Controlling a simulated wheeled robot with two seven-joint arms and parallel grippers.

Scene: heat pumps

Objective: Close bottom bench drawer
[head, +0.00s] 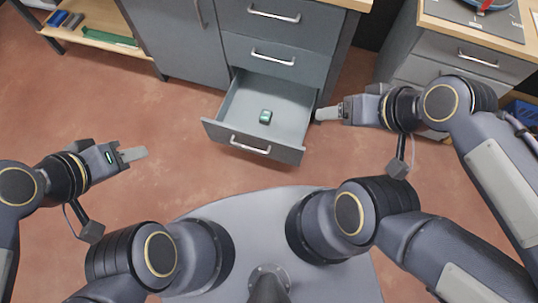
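The bottom bench drawer (252,144) is pulled well out of the grey bench cabinet, below two shut drawers. Its silver handle (250,146) is on the front panel, and a small dark green object (265,117) lies inside. My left gripper (140,153) is over the floor to the left of the drawer, apart from it, with nothing seen in it. My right gripper (321,114) is at the right side of the open drawer, its tip close to the side wall; I cannot tell if it touches. The finger gap of both is unclear.
A second grey drawer unit (460,55) stands at the right with items on its wooden top. A low wooden shelf (95,35) with blue and green items is at the upper left. The reddish floor (170,120) left of the drawer is clear.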

